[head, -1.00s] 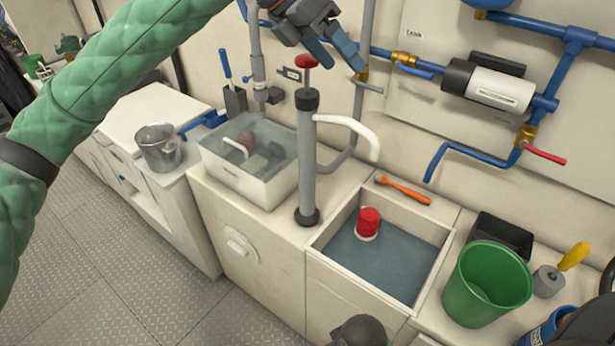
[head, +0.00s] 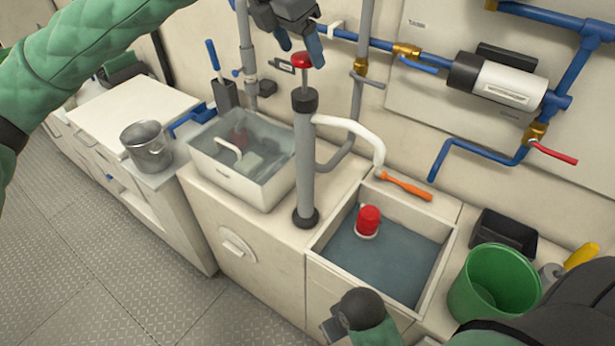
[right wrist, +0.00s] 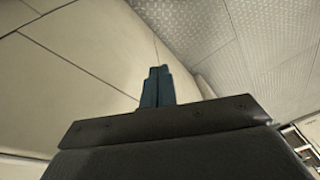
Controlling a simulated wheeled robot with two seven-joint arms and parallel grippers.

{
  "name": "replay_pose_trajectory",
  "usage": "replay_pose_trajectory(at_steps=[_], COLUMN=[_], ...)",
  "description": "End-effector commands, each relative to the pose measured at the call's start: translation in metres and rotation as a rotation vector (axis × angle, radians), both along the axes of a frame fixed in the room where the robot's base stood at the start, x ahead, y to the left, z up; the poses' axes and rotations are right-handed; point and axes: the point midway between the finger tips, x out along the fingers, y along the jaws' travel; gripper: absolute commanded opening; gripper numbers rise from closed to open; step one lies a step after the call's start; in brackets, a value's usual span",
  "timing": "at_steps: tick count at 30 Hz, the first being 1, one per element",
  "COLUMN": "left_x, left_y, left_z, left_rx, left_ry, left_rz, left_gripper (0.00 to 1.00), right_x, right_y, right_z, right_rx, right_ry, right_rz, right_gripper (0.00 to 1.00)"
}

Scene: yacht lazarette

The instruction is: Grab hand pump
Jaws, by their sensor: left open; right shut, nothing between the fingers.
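The hand pump (head: 305,160) stands upright on the pale counter. It is a grey tube with a dark collar and foot, a red knob (head: 301,61) on a thin rod on top, and a white curved spout. My left gripper (head: 300,48) is open at the top of the head view. Its blue fingertips show on either side of the red knob; I cannot tell whether they touch it. My right gripper (right wrist: 157,88) is shut and empty in the right wrist view, low beside pale cabinet panels. The pump does not show in that view.
A water-filled basin (head: 222,178) stands left of the pump. An open tank (head: 318,243) with a red-topped float (head: 368,220) is to the right. An orange-handled tool (head: 405,186), a green bucket (head: 460,300) and a metal bucket (head: 147,152) are nearby. Blue pipes (head: 455,143) run along the wall.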

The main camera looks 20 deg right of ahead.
Motion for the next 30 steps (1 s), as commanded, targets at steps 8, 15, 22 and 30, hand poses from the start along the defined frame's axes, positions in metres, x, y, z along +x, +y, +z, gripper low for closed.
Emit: replay_pose_trajectory(at_steps=[8,15,22,30], left_x=[0.000,0.003,0.004,0.004], left_y=[-0.012,-0.018,-0.019,-0.019], left_z=[-0.017,-0.035,-0.038,-0.038], left_rx=[0.000,0.000,0.000,0.000], left_ry=[0.003,0.002,0.001,0.001], left_rz=[-0.001,0.000,0.000,0.000], left_gripper=[0.68,0.68,0.68,0.34], right_x=[0.011,0.016,0.017,0.016], right_y=[0.000,0.001,0.001,0.001], right_z=[-0.041,-0.071,-0.077,-0.077], right_rx=[-0.013,-0.018,-0.018,-0.018], right_ry=[0.014,0.014,0.014,0.015], right_rz=[-0.002,-0.002,-0.002,-0.002], right_gripper=[0.00,0.00,0.00,0.00])
